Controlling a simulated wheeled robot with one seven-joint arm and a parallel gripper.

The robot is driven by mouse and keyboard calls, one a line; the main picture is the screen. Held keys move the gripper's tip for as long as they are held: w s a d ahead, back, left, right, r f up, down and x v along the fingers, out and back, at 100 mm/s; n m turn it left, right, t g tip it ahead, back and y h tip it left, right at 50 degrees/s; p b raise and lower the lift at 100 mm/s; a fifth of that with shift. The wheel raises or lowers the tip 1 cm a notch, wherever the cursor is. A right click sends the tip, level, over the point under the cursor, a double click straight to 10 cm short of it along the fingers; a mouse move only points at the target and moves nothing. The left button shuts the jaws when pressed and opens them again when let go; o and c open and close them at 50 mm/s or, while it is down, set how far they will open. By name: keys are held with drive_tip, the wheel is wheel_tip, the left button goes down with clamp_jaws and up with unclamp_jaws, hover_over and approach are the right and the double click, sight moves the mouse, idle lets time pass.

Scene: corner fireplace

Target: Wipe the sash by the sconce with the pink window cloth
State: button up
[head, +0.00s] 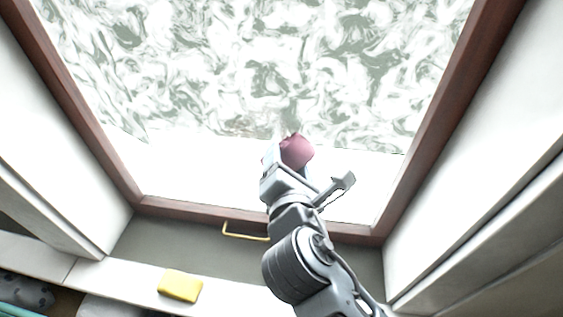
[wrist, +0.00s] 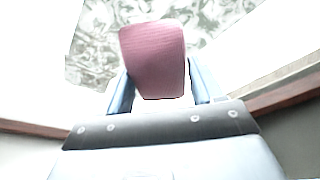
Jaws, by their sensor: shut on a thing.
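The window sash (head: 420,140) has a reddish-brown frame around a pane (head: 350,60). Grey-green swirling smears cover the upper and middle pane; a band along the bottom looks plain white. My gripper (head: 288,161) is in front of the lower pane, shut on the pink window cloth (head: 298,150). In the wrist view the pink cloth (wrist: 153,55) is a folded, ribbed pad standing out between the two pale blue fingers, with smeared glass behind it. I cannot tell whether the cloth touches the glass. The sconce is not identifiable.
A brass-coloured handle (head: 246,236) is at the sash's bottom rail. A yellow pad (head: 180,286) lies on the white ledge below, left of my arm. White wall surfaces (head: 480,120) flank the window. A dark patterned thing (head: 25,289) and a teal edge (head: 20,311) show at bottom left.

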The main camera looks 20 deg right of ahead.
sight(290, 147)
drive_tip(key=shift+s+d, duration=0.35)
drive_tip(key=shift+d, duration=0.3)
drive_tip(key=shift+s+d, duration=0.35)
drive_tip(key=shift+d, duration=0.3)
drive_tip(key=shift+r, duration=1.15)
drive_tip(key=shift+w+a, duration=0.45)
drive_tip(key=shift+a, duration=0.35)
drive_tip(key=shift+w+a, duration=0.4)
drive_tip(key=shift+a, duration=0.4)
drive_tip(key=shift+w+a, duration=1.3)
drive_tip(key=shift+a, duration=0.6)
drive_tip(key=shift+w+a, duration=1.3)
drive_tip(key=shift+a, duration=0.6)
drive_tip(key=shift+w+a, duration=1.3)
drive_tip(key=shift+a, duration=0.6)
drive_tip(key=shift+s+r, duration=0.1)
drive_tip(key=shift+r, duration=0.95)
drive_tip(key=shift+s+d, duration=1.3)
drive_tip(key=shift+d, duration=0.75)
drive_tip(key=shift+s+d, duration=1.3)
drive_tip(key=shift+d, duration=0.8)
drive_tip(key=shift+s+d, duration=1.3)
drive_tip(key=shift+d, duration=0.75)
drive_tip(key=shift+s+d, duration=0.75)
drive_tip(key=shift+d, duration=0.3)
drive_tip(key=shift+s+r, duration=0.1)
drive_tip(key=shift+r, duration=0.05)
